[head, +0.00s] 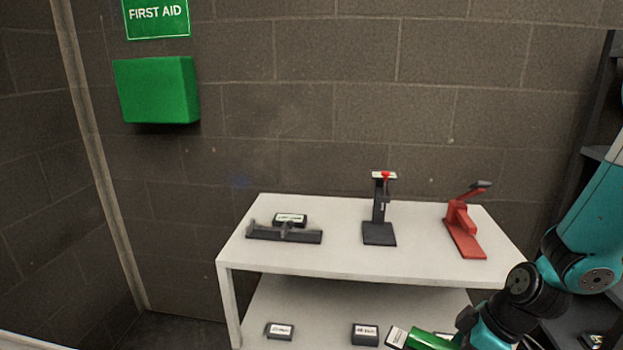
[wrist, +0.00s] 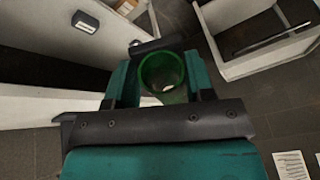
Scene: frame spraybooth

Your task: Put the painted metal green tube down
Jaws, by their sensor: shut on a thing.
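The green tube (head: 428,340) shows at the bottom of the head view, lying roughly sideways at the end of my arm. My gripper (head: 462,340) is at its right end, in front of the white table's lower shelf. In the wrist view the tube (wrist: 163,72) is seen end-on, with its round open rim towards the camera. My gripper (wrist: 160,85) is shut on it, one teal finger on each side. The tube's far end is hidden in the wrist view. I cannot tell whether the tube touches anything below it.
A white two-level table (head: 350,264) carries a dark flat fixture (head: 284,234), a black stand (head: 379,215) and a red stand (head: 464,228) on top. Small dark labelled blocks (head: 279,331) (head: 364,334) sit on its lower shelf. A green first aid box (head: 157,90) hangs on the wall.

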